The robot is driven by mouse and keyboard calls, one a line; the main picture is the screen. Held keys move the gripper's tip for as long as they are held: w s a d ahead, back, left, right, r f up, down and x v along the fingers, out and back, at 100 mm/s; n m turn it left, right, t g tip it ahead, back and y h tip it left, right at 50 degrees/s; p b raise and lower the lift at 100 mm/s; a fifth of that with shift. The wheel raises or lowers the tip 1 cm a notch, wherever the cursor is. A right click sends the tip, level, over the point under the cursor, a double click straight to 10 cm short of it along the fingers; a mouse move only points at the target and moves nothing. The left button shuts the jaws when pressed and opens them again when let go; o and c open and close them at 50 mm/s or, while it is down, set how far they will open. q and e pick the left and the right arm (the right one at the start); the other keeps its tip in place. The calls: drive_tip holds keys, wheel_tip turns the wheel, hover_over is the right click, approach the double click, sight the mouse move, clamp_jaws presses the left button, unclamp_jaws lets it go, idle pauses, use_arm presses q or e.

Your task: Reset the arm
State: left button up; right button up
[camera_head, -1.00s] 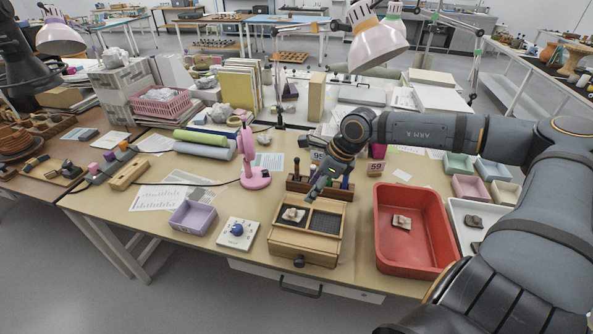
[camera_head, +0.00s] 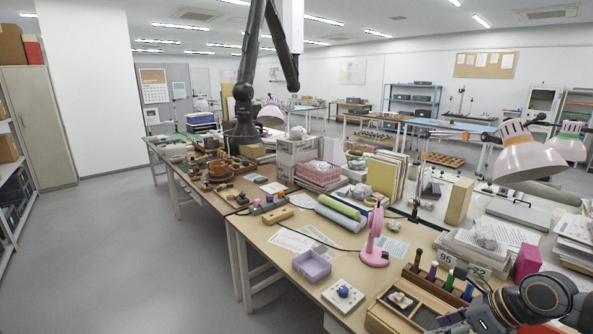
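My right arm shows only at the bottom right corner, with its wrist and the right gripper (camera_head: 452,318) low over the wooden box. The fingers are small and partly cut off by the frame edge, so I cannot tell whether they are open or shut. The wooden box (camera_head: 378,317) has a pale sherd (camera_head: 400,299) in its dark-lined compartment. My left gripper is not in view.
On the table (camera_head: 273,252) stand a purple tray (camera_head: 312,266), a white plate with a blue knob (camera_head: 343,294), and a pink stand (camera_head: 374,245). A wooden holder (camera_head: 437,286) with several upright tools sits behind the box. Open floor (camera_head: 130,260) lies left.

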drive_tip(key=w+a+r+m+t+y, duration=0.3)
drive_tip(key=w+a+r+m+t, duration=0.4)
drive_tip(key=m+t, duration=0.55)
drive_tip(key=s+d+f+m+g+h, duration=0.2)
drive_tip(key=s+d+f+m+h, duration=0.25)
drive_tip(key=m, duration=0.65)
drive_tip(key=s+d+f+m+g+h, duration=0.15)
drive_tip(key=d+f+m+h, duration=0.25)
drive_tip(key=f+m+h, duration=0.5)
drive_tip(key=s+a+f+m+g+y, duration=0.2)
drive_tip(key=s+a+f+m+g, duration=0.3)
drive_tip(key=s, duration=0.3)
drive_tip(key=s+a+f+m+g+y, duration=0.3)
drive_tip(key=s+a+f+m+g, duration=0.15)
drive_tip(key=s, duration=0.45)
drive_tip(key=s+d+f+g+p, duration=0.1)
drive_tip(key=d+f+g, duration=0.15)
drive_tip(key=f, duration=2.15)
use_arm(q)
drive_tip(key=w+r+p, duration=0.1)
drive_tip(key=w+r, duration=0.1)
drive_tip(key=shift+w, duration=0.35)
use_arm(e)
drive_tip(key=s+d+f, duration=0.2)
drive_tip(key=s+f, duration=1.5)
drive_tip(key=s, duration=0.2)
drive_tip(key=shift+s+m+g, duration=0.25)
drive_tip(key=shift+m+g, duration=0.05)
drive_tip(key=shift+m, duration=0.1)
